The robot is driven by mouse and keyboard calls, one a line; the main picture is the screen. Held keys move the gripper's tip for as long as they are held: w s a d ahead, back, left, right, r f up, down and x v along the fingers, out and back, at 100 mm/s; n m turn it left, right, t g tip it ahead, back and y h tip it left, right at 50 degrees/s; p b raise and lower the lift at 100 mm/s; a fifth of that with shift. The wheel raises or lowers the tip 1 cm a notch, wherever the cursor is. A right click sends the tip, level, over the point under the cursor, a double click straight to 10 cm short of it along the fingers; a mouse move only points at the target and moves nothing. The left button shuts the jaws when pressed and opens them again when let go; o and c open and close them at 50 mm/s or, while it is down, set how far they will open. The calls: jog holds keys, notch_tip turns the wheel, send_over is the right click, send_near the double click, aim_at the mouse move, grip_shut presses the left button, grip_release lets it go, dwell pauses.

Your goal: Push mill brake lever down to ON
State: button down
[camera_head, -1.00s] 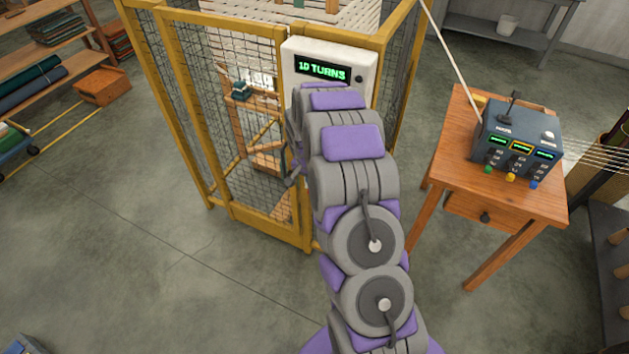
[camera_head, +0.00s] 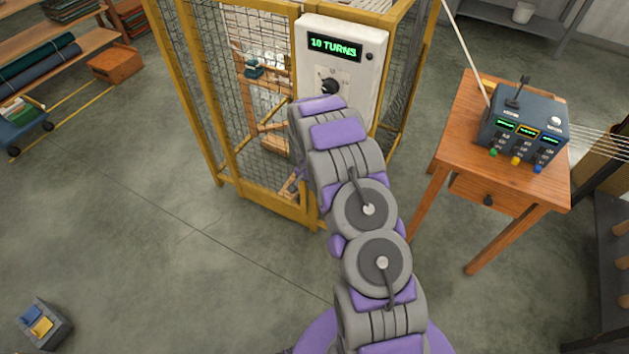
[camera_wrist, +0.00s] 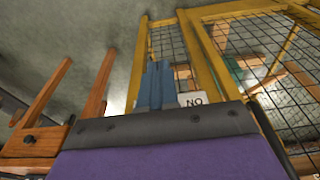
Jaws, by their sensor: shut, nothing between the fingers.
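My gripper (camera_wrist: 155,85) shows in the wrist view as two blue-grey fingers, shut together with nothing between them. In the head view it is hidden behind my arm. Beside the fingertips in the wrist view is a small white label (camera_wrist: 192,99); its letters appear as NO, and that view looks turned over, so it may read ON. I cannot make out the mill brake lever itself; it may be hidden behind my arm or fingers. The white control panel (camera_head: 350,105) on the yellow cage shows 10 TURNS above a dark knob (camera_head: 329,87).
The yellow mesh cage (camera_head: 228,105) stands directly ahead. To its right, a wooden table (camera_head: 470,130) holds a blue box (camera_head: 525,125) with a black stick on top. A shelf with rolls stands at left. A small box (camera_head: 44,325) lies on open floor.

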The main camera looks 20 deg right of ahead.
jog(key=shift+a+r, duration=0.2)
jog(key=shift+r, duration=0.05)
jog(key=shift+d+r, duration=0.25)
jog(key=shift+r, duration=0.4)
jog(key=shift+a, duration=0.15)
